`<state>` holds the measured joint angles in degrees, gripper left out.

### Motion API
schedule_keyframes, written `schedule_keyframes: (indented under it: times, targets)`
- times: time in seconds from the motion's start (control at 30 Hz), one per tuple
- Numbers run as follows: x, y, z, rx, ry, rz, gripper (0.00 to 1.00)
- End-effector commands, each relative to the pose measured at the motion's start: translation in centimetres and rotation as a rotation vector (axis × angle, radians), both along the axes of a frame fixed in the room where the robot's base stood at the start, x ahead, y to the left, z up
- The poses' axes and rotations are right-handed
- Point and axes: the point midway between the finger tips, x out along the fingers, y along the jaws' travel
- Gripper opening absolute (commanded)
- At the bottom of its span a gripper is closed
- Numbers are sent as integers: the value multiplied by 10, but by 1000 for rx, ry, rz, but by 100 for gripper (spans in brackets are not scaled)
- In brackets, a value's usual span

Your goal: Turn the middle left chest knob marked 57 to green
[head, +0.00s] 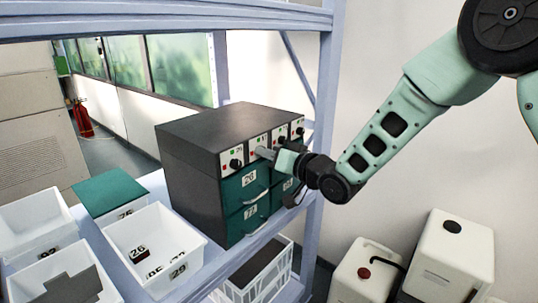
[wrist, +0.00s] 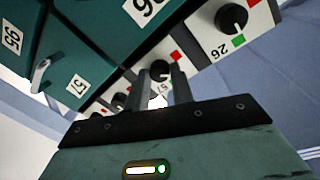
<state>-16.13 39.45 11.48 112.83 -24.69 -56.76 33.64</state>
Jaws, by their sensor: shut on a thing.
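The dark chest (head: 200,150) stands on the shelf, with a row of black knobs on white panels above its green drawers. My gripper (head: 264,152) reaches from the right to the second panel from the left. In the wrist view, my gripper (wrist: 161,80) is shut on a black knob (wrist: 160,69), one finger on either side. A red mark (wrist: 176,56) shows beside this knob. Its panel number is mostly hidden by the fingers. A drawer label reading 57 (wrist: 77,87) is below that panel. The way the held knob points is unclear.
The neighbouring knob (wrist: 231,18) on the panel marked 26 is close to my gripper, with red and green marks. Drawer handles (head: 257,195) stick out below. White bins (head: 150,235) stand left on the shelf, and white canisters (head: 450,255) are at the lower right.

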Motion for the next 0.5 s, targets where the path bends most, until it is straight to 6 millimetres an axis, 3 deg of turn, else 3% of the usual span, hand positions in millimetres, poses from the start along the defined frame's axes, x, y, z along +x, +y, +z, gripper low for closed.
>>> schedule_keyframes:
  times: [0.5]
  targets:
    - [3, -3, 3, 302, 386, -3, 1]
